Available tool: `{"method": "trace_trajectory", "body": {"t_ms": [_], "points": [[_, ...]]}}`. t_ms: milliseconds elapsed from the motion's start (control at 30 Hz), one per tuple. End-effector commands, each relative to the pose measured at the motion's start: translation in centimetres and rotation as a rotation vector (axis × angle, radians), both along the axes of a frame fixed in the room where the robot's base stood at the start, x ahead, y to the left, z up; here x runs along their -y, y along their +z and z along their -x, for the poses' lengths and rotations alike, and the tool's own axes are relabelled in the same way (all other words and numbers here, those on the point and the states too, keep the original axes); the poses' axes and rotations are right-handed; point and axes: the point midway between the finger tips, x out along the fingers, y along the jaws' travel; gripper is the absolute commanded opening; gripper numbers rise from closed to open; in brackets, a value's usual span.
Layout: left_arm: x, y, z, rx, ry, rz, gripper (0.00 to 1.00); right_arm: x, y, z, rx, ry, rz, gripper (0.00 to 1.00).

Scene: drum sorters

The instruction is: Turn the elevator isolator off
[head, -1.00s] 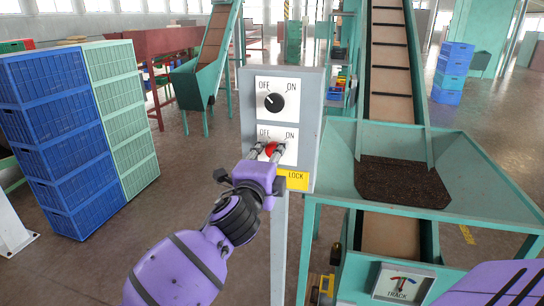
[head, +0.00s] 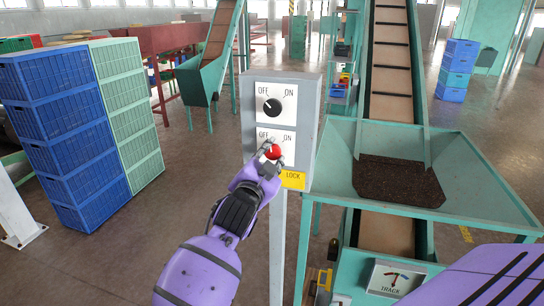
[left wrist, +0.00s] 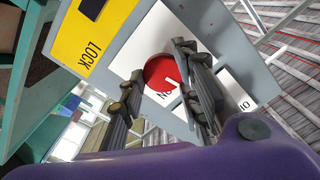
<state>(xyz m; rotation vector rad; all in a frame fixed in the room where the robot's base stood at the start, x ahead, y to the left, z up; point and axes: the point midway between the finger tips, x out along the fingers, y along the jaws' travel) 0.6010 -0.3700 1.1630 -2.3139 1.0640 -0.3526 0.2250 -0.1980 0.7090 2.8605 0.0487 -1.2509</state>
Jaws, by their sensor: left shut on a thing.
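A grey control box (head: 310,115) on a post carries two knobs between OFF and ON labels. The upper black knob (head: 271,107) points up-left toward OFF. The lower knob is red (head: 272,152); it also shows in the left wrist view (left wrist: 160,70), its white mark toward the upside-down ON label. My left gripper (head: 268,160) is shut on the red knob, one finger on each side (left wrist: 160,90), partly covering it in the head view. My right gripper is out of view; only a purple part of mine shows at bottom right.
A yellow LOCK plate (head: 292,180) sits just below the red knob. A green hopper (head: 480,200) with dark material and an inclined conveyor (head: 390,65) stand to the right. Blue crates (head: 65,130) and pale green crates (head: 130,110) are stacked at left. Floor between is clear.

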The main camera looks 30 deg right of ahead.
Motion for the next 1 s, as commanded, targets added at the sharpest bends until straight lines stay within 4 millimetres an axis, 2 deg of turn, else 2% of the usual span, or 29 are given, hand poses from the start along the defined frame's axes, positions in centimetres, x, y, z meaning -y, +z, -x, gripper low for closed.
{"method": "trace_trajectory", "body": {"t_ms": [33,500,1000], "points": [[0.3,-0.9,0.4,-0.052,-0.004,0.021,0.05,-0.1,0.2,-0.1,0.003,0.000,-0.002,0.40],[0.4,-0.7,0.5,-0.360,-0.004,0.283,0.05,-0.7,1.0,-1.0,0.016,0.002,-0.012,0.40],[0.5,-0.6,0.5,-0.506,-0.004,0.406,0.05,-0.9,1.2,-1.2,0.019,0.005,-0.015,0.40]]}}
